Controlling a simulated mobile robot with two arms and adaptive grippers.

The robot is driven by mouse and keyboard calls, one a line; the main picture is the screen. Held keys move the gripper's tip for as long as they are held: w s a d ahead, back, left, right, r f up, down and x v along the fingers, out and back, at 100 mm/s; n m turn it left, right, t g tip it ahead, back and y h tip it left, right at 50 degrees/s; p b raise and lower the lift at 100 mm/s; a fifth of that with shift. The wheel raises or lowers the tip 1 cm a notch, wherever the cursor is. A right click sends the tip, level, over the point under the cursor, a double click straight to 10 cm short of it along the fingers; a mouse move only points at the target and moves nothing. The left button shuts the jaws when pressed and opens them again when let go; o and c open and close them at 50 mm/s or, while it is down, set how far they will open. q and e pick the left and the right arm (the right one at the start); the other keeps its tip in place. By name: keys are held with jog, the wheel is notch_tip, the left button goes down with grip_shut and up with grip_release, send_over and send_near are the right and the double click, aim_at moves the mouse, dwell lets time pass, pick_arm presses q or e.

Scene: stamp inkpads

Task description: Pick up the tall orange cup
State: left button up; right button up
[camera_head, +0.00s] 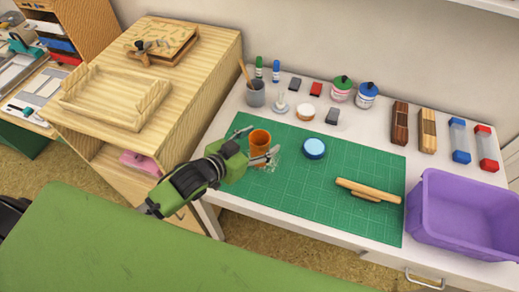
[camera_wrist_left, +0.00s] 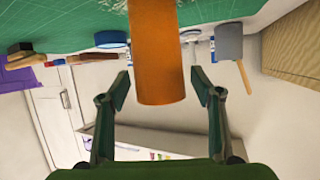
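The tall orange cup (camera_head: 260,141) stands upright on the green cutting mat (camera_head: 232,175), near its left edge. My left gripper (camera_head: 257,143) is open at the cup, one finger on each side. The cup also shows in the left wrist view (camera_wrist_left: 158,60), upside down, between the two spread fingers of the left gripper (camera_wrist_left: 160,90). Gaps show between the fingers and the cup on both sides. The cup's lower part is partly hidden by the gripper in the head view. My right gripper is not in view.
A grey cup with brushes (camera_head: 255,97) stands behind the orange cup. A blue round lid-like tin (camera_head: 314,149) lies to its right. A wooden roller (camera_head: 368,191) lies farther right, beside a purple bin (camera_head: 460,212). Several stamps and jars line the back.

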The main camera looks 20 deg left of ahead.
pick_arm(q)
jog(key=c, duration=0.9)
